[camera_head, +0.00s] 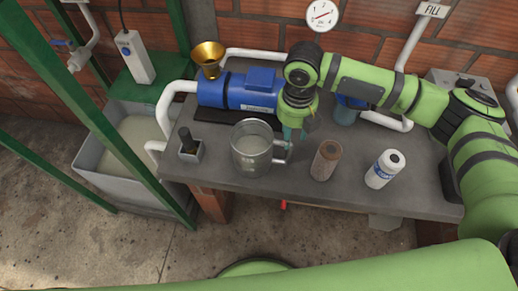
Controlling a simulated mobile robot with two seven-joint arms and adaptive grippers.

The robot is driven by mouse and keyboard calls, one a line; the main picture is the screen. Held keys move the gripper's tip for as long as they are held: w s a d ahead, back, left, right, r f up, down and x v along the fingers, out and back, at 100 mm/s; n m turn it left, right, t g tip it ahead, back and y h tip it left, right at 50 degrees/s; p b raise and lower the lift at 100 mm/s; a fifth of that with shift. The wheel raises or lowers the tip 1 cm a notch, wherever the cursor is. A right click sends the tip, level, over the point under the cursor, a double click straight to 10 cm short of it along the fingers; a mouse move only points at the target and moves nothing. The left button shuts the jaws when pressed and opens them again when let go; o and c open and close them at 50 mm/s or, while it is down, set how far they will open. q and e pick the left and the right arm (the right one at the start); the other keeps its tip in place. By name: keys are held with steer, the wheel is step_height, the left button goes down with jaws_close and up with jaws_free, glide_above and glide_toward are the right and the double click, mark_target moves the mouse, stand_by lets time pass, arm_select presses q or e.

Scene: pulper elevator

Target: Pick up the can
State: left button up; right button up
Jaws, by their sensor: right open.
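A grey metal can (250,152) with a side handle, like a large mug, stands upright near the front of the dark workbench (225,181). My right gripper (287,138) points down at the can's handle side, close to the handle. It is open; whether a finger touches the handle cannot be told. My left gripper is not in view.
A blue pump (240,90) with a brass funnel (208,57) and white pipes lies behind the can. A small holder (192,150) with a dark handle stands left. Green posts (110,130) and a grey water tank (115,160) are further left.

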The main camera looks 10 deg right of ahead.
mark_target(290, 149)
steer(key=shift+s+f+p, duration=0.2)
steer(key=shift+f+p, duration=0.25)
steer(key=shift+f, duration=0.2)
steer(key=f, duration=0.1)
steer(key=f+p, duration=0.1)
steer(key=f, duration=0.3)
steer(key=shift+s+f+p, duration=0.1)
steer(key=shift+s+p, duration=0.2)
steer(key=shift+p, duration=0.1)
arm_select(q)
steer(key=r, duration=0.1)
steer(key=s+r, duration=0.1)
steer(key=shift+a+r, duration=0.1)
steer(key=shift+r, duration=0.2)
arm_select(e)
steer(key=shift+f, duration=0.1)
steer(key=shift+c, duration=0.8)
jaws_close()
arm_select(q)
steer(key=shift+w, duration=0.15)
arm_select(e)
steer(key=shift+w, duration=0.15)
